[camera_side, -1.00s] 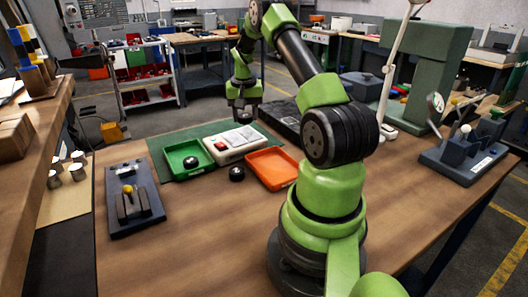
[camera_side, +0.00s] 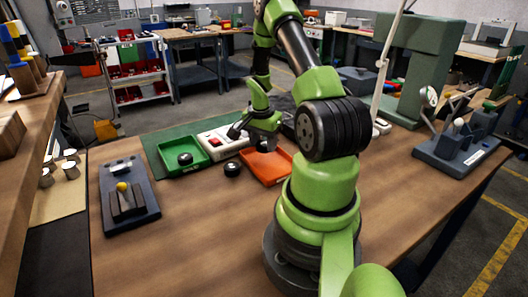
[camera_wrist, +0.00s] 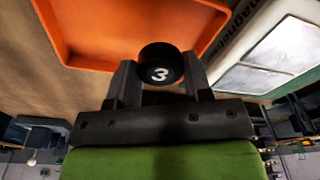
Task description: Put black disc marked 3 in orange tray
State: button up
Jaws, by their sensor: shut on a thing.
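The black disc marked 3 (camera_wrist: 160,64) is pinched between the two fingers of my gripper (camera_wrist: 160,75), its white number facing the wrist camera. The orange tray (camera_wrist: 95,30) fills the upper left of the wrist view, with the disc overlapping its edge there. In the side view my gripper (camera_side: 262,142) is tilted low at the far end of the orange tray (camera_side: 267,172). I cannot make out the held disc in the side view, nor whether it touches the tray.
Another black disc (camera_side: 232,169) lies on the table between the trays. A white device (camera_side: 215,150) with a red switch stands close left of my gripper. A dark fixture with a yellow knob (camera_side: 122,187) is at left.

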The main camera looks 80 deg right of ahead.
aim_at(263, 144)
jog(key=shift+f, duration=1.55)
jog(key=shift+f, duration=0.15)
jog(key=o, duration=0.8)
jog(key=r, duration=0.4)
jog(key=a+r, duration=0.1)
jog(key=r, duration=0.7)
jog(key=shift+w+a+r, duration=0.15)
jog(key=shift+w+a, duration=0.15)
jog(key=shift+w, duration=0.05)
jog(key=w+a+r+n+t, duration=0.3)
jog(key=w+a+r+n, duration=0.25)
jog(key=a+r, duration=0.45)
jog(key=s+a+r+n+t+y, duration=0.1)
jog(key=s+a+r+n, duration=0.1)
jog(key=a+n, duration=0.2)
jog(key=s+a+r+n+t+y, duration=0.1)
jog(key=s+a+r+n+t, duration=0.1)
jog(key=a, duration=0.7)
jog(key=s+a+r+n+t+y, duration=0.1)
jog(key=s+a+r+n, duration=0.2)
jog(key=a+n, duration=0.3)
jog(key=shift+s+a+r+t, duration=0.25)
jog(key=shift+a+r+t, duration=0.05)
jog(key=shift+a+r, duration=0.25)
